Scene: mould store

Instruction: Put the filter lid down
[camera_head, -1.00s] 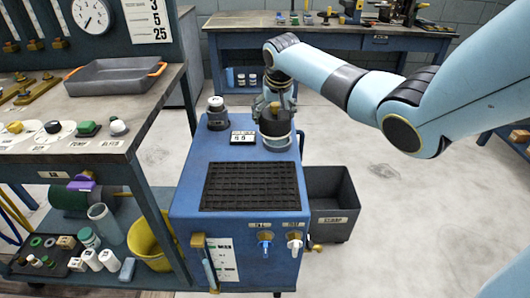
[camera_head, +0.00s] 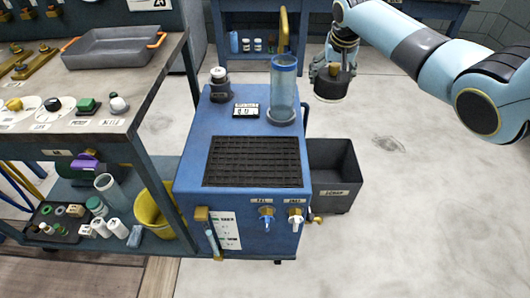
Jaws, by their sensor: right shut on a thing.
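The filter lid (camera_head: 333,87) is a dark round cap with a brass knob on top. My right gripper (camera_head: 332,70) is shut on it by the knob and holds it up, right of the blue machine (camera_head: 225,125); the grey floor shows behind it. The open filter bowl (camera_head: 284,92), a clear cylinder with a blue rim, stands on the machine's back right corner, left of the lid and apart from it. My left gripper is not in view.
A dark grey bin (camera_head: 334,178) stands on the floor right of the machine. The machine top has a black grid mat (camera_head: 254,162), a small display (camera_head: 246,110) and a dark knobbed fitting (camera_head: 219,86). A bench with a grey tray (camera_head: 112,47) is at left.

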